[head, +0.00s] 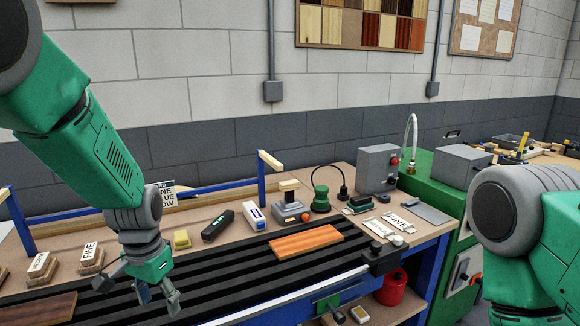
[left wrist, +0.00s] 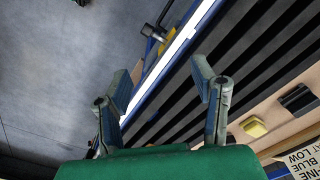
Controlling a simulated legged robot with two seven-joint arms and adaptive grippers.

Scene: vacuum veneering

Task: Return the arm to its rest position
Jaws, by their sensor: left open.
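My left arm comes in from the left in the head view, and its gripper (head: 157,296) hangs over the left part of the black slatted bed. The gripper is open, and nothing shows between its fingers. In the left wrist view the two fingers (left wrist: 160,90) are spread apart, with the bright rail and the bench edge behind them. My right arm shows at the right edge of the head view as a green and grey link; its gripper is out of view.
The slatted bed (head: 215,272) holds an orange-brown wood panel (head: 306,241) and a darker panel (head: 40,308) at the left. Sanding blocks (head: 90,258), a yellow block (head: 181,239) and several tools line the back. A blue post (head: 262,180) stands behind. A red canister (head: 391,287) sits below.

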